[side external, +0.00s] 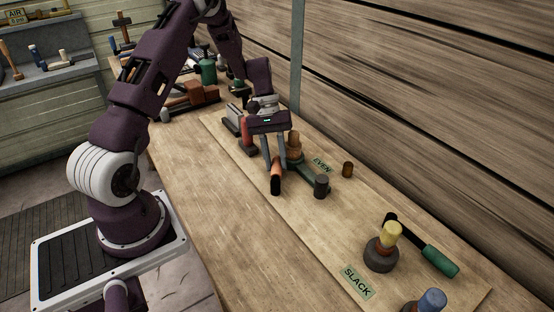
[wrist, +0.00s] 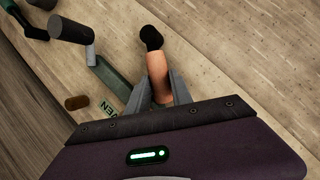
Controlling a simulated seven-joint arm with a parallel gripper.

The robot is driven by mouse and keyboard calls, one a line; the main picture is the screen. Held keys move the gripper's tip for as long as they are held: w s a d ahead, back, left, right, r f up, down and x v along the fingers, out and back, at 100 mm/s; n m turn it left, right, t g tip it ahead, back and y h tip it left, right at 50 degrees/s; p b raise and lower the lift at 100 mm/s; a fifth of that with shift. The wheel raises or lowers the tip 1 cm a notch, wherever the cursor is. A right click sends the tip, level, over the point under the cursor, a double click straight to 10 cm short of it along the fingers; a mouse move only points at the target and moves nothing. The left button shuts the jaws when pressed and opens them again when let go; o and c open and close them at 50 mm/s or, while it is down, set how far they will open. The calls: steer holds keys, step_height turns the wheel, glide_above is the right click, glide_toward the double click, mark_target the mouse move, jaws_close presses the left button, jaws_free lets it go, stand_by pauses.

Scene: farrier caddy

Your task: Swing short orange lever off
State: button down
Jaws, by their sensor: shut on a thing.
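The short orange lever (side external: 276,174) has an orange grip and a black end, which points toward the front of the board. My gripper (side external: 275,163) is shut on its orange part, with one finger on each side. In the wrist view, the orange lever (wrist: 156,68) sits between the fingertips of my gripper (wrist: 160,90), and its black end sticks out beyond them. The lever's inner end is hidden behind my gripper.
A green bar with a dark cylinder (side external: 321,186) lies just right of my gripper, near the EVEN label (side external: 321,165). A tan knob (side external: 294,146) and a red piece (side external: 247,131) stand close by. A yellow-topped post (side external: 390,236) stands by the SLACK label (side external: 357,282). The board's front left is clear.

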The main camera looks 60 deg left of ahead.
steer(key=s+n+t, duration=0.1)
steer(key=n, duration=0.1)
steer(key=s+a+n, duration=0.1)
steer(key=n, duration=0.1)
steer(key=shift+s+t, duration=0.3)
steer(key=shift+t, duration=0.1)
steer(key=shift+s+a+n+t, duration=0.1)
steer(key=shift+s+n+t, duration=0.35)
steer(key=shift+n, duration=0.4)
steer(key=shift+s+n+t, duration=0.25)
steer(key=shift+s+n, duration=0.25)
steer(key=shift+n, duration=0.35)
steer(key=c, duration=1.4)
jaws_free()
steer(key=v, duration=0.7)
steer(key=shift+r, duration=0.1)
